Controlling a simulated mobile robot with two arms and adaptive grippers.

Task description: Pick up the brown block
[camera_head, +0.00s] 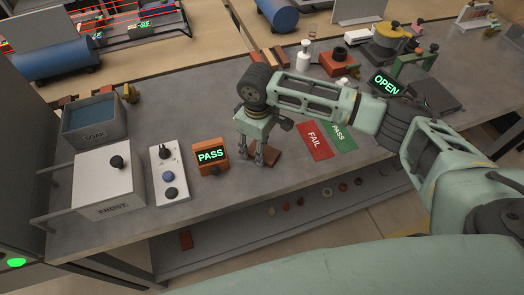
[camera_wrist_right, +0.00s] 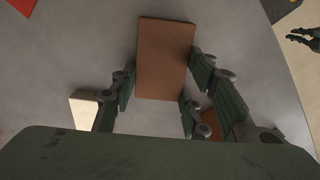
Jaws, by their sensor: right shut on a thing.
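The brown block (camera_head: 268,158) is a flat reddish-brown slab on or just above the grey bench, right of the orange PASS display. My right gripper (camera_head: 260,157) points down over it and is shut on it. In the right wrist view the brown block (camera_wrist_right: 165,55) sits between the fingers of my right gripper (camera_wrist_right: 163,88), with its broad face to the camera. In the head view the gripper hides part of the block. I cannot tell whether the block touches the bench.
Left of the gripper stand the PASS display (camera_head: 210,157), a button panel (camera_head: 168,175), the white FROST box (camera_head: 108,178) and the SOAK basin (camera_head: 95,120). A red FAIL mat (camera_head: 314,140) and green PASS mat (camera_head: 340,136) lie to the right. The bench's front edge is close.

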